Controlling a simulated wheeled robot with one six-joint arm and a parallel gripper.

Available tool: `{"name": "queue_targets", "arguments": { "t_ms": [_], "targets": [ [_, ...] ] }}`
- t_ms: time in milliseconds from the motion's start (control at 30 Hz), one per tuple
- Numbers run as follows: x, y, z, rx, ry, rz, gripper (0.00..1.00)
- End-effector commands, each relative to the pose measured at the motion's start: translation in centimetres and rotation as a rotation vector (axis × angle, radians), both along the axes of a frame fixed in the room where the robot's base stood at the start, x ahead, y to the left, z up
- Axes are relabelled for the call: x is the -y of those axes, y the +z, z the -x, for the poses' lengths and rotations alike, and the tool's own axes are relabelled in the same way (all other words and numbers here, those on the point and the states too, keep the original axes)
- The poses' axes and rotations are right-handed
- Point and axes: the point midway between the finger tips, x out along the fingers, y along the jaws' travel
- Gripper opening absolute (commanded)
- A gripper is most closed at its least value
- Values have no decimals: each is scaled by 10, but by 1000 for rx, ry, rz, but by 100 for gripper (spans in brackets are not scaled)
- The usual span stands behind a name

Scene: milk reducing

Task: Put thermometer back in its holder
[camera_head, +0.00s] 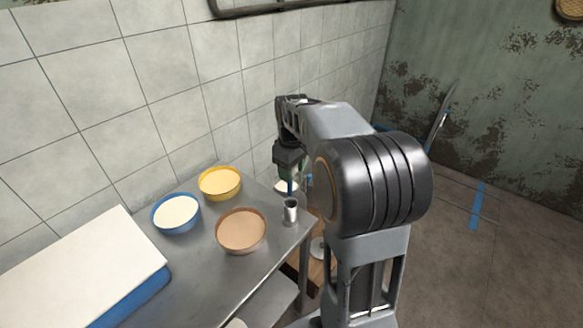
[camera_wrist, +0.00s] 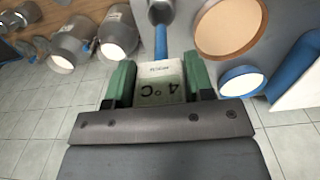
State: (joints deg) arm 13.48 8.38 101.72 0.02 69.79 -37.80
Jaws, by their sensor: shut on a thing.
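My gripper (camera_wrist: 160,75) has green finger pads and is shut on the thermometer (camera_wrist: 160,88). The thermometer has a pale body whose display reads 4 °C, upside down in the wrist view, and a blue probe. In the head view the blue probe (camera_head: 290,187) points down under my dark gripper (camera_head: 289,162), over a small metal cup-like holder (camera_head: 290,212) near the table's right edge. The holder also shows at the top of the wrist view (camera_wrist: 161,12). The probe's tip is at or close to the holder's mouth; I cannot tell whether it is inside.
A brown bowl (camera_head: 241,231), a yellow bowl (camera_head: 220,183) and a blue bowl (camera_head: 176,214) stand left of the holder on the metal table (camera_head: 190,270). A white-topped blue box (camera_head: 95,265) lies further left. Metal vessels (camera_wrist: 72,42) show in the wrist view. A tiled wall stands behind.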

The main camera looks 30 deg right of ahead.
Motion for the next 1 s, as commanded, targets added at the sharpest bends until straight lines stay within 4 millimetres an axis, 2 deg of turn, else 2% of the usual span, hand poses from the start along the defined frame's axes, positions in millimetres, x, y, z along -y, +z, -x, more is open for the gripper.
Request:
{"name": "queue_targets", "arguments": {
  "t_ms": [33,1000],
  "targets": [
    [0,-8,0,0,1,0,21],
    [-1,-88,0,0,3,0,21]
  ]
}}
